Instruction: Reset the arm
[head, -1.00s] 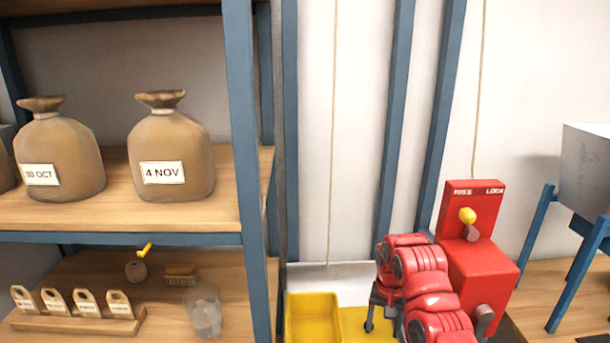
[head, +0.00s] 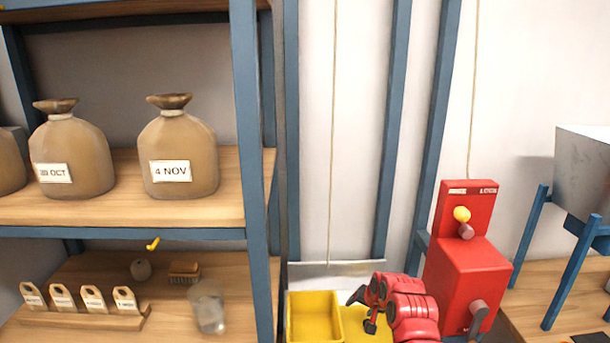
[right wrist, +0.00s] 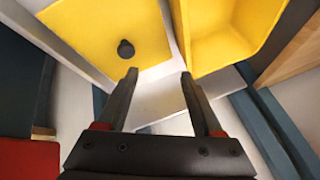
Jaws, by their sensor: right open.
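My right arm (head: 408,305) is red and comes up from the bottom, right of centre in the head view. Its gripper (head: 369,311) is small and dark there, over the yellow surface beside the yellow bin (head: 314,318). In the right wrist view my right gripper (right wrist: 158,78) is open, with nothing between its two dark fingers. Beyond the fingers are a flat yellow panel (right wrist: 85,35) with a dark round knob and the yellow bin (right wrist: 222,40). My left gripper is not in view.
A red box with a yellow-knobbed lever (head: 465,270) stands right of my arm. A shelf post (head: 252,150) is on the left. Sacks (head: 180,150), tags (head: 93,298) and a glass jar (head: 207,308) are on the shelves. A grey hopper (head: 585,170) stands on blue legs at right.

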